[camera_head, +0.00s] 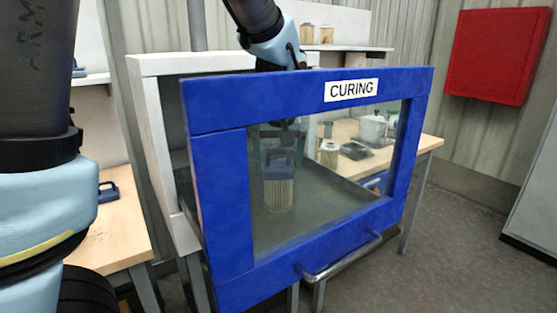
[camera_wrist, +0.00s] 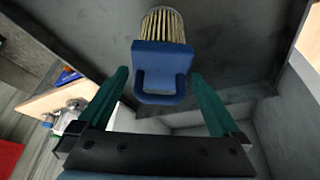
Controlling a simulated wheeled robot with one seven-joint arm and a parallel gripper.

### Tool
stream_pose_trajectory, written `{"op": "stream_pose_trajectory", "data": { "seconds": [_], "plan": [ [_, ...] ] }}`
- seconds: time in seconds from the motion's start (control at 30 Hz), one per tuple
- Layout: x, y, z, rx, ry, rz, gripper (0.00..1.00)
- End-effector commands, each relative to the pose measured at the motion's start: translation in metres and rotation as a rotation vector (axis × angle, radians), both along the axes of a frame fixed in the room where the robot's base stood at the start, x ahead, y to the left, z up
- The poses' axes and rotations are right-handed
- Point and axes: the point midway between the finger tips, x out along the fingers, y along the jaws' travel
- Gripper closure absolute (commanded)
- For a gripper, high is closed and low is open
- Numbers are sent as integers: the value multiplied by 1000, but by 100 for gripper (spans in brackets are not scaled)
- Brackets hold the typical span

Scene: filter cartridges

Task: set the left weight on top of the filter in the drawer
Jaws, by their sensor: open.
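A pleated, cream-coloured filter (camera_head: 278,195) stands in the curing drawer, seen through the window of its blue front (camera_head: 222,190). A blue weight (camera_head: 280,166) with a loop handle sits on top of the filter. In the wrist view the weight (camera_wrist: 162,60) covers one end of the filter (camera_wrist: 164,24), its handle facing me. My gripper (camera_wrist: 158,76) is open, its green fingers apart on either side of the weight with visible gaps. In the head view the gripper is partly hidden behind the drawer front and seen dimly through the glass.
Another blue weight (camera_head: 108,191) lies on the wooden bench at the left. A wooden table (camera_head: 428,143) behind the right side carries a metal pot (camera_head: 373,129) and other items. A red wall box (camera_head: 496,55) hangs at the upper right. The floor at the right is clear.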

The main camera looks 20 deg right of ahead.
Motion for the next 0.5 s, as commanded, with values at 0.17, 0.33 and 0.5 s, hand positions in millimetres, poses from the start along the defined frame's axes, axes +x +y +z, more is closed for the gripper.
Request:
{"op": "stream_pose_trajectory", "data": {
  "seconds": [0.17, 0.33, 0.5],
  "plan": [
    [-8, 2, 22, -8, -4, -1, 0],
    [-20, 6, 54, -9, -4, -2, 0],
    [-31, 10, 81, -6, -3, -1, 0]
  ]
}}
